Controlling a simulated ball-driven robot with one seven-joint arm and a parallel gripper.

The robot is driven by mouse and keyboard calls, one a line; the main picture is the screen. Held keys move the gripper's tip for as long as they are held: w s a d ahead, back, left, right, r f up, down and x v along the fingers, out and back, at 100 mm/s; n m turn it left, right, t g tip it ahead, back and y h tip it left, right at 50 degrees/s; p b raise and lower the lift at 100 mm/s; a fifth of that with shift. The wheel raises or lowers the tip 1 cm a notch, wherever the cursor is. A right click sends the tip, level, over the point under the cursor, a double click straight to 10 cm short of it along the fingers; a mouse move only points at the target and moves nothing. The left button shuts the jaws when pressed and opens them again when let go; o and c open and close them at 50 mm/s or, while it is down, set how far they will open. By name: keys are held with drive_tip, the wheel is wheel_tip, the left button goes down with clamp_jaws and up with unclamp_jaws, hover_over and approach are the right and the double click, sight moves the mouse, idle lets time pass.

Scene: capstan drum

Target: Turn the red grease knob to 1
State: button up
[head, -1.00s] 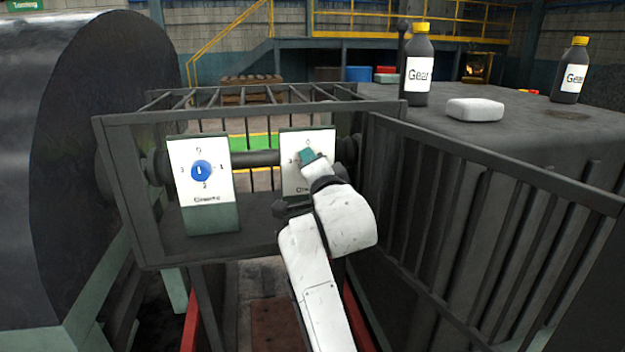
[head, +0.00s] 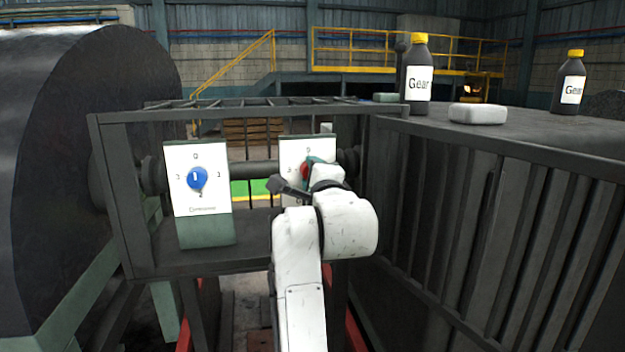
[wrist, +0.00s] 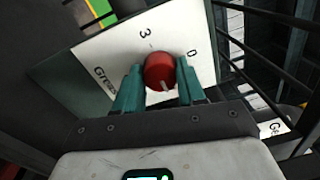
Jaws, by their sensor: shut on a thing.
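The red grease knob (head: 305,170) sits on the right white dial plate (head: 292,154), partly hidden by my gripper (head: 317,163) in the head view. In the wrist view the red knob (wrist: 159,70) lies between the two teal fingers of my gripper (wrist: 160,65), which are shut on it. Its white mark is on the side facing my palm, roughly opposite the printed 3. The 3 and 0 show on the plate (wrist: 88,50); the 1 and 2 are hidden there.
A left dial plate (head: 184,225) carries a blue knob (head: 197,178). A dark barred frame (head: 240,116) surrounds both plates. A large drum (head: 95,150) stands at left. On the dark block at right are two bottles (head: 417,75) (head: 570,85) and a pale block (head: 477,113).

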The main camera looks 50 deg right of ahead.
drive_tip(key=shift+d+f, duration=0.1)
idle(0.3)
drive_tip(key=o, duration=1.1)
drive_tip(key=shift+c, duration=0.2)
drive_tip(key=shift+s, duration=0.1)
drive_tip(key=v, duration=1)
drive_tip(key=shift+s+a, duration=0.25)
